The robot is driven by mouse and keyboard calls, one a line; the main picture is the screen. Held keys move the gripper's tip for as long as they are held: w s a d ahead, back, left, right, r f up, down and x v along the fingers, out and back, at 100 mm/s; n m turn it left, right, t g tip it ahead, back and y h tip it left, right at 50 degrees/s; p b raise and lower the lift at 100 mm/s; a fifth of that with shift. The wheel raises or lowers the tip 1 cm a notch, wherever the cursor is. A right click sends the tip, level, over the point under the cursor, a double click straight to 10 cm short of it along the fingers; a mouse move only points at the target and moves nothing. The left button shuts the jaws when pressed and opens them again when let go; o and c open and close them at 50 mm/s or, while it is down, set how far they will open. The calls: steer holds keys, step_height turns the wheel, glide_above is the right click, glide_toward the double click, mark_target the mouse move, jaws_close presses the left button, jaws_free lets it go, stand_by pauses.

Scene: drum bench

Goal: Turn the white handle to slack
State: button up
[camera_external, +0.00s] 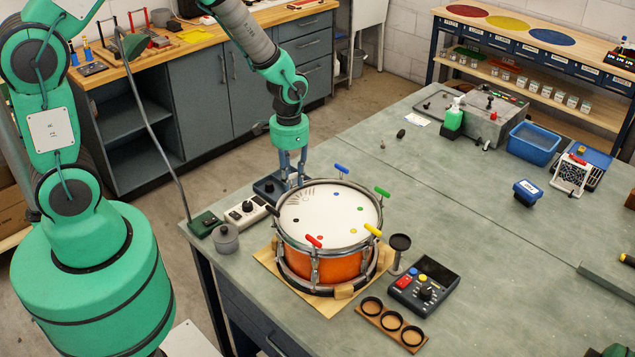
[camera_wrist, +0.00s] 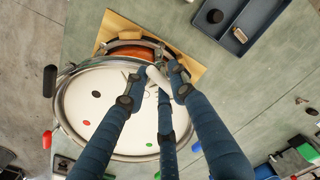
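The drum has an orange shell (camera_external: 330,268) and a pale head (camera_external: 325,215); the head also shows in the wrist view (camera_wrist: 100,120). The white handle (camera_wrist: 157,77) lies at the rim, angled, among my fingertips in the wrist view. My three-fingered gripper (camera_wrist: 157,80) points down with its fingers close around it; contact is unclear. In the external view my gripper (camera_external: 291,178) is at the drum's far-left rim, hiding the white handle. Other handles on the rim are blue (camera_external: 341,168), green (camera_external: 382,192), yellow (camera_external: 373,230), red (camera_external: 313,241) and black (camera_external: 271,211).
A dark tray (camera_external: 268,188), a white-topped box (camera_external: 244,214) and a grey pot (camera_external: 226,239) stand left of the drum. A black control box (camera_external: 424,285) and a ring holder (camera_external: 392,322) are at the right front.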

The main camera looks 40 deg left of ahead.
mark_target(292, 175)
jaws_close()
steer(key=shift+n, duration=1.6)
steer(key=o, duration=0.5)
jaws_free()
steer(key=shift+r, duration=0.1)
step_height(292, 175, up, 12)
steer(key=shift+f, duration=0.1)
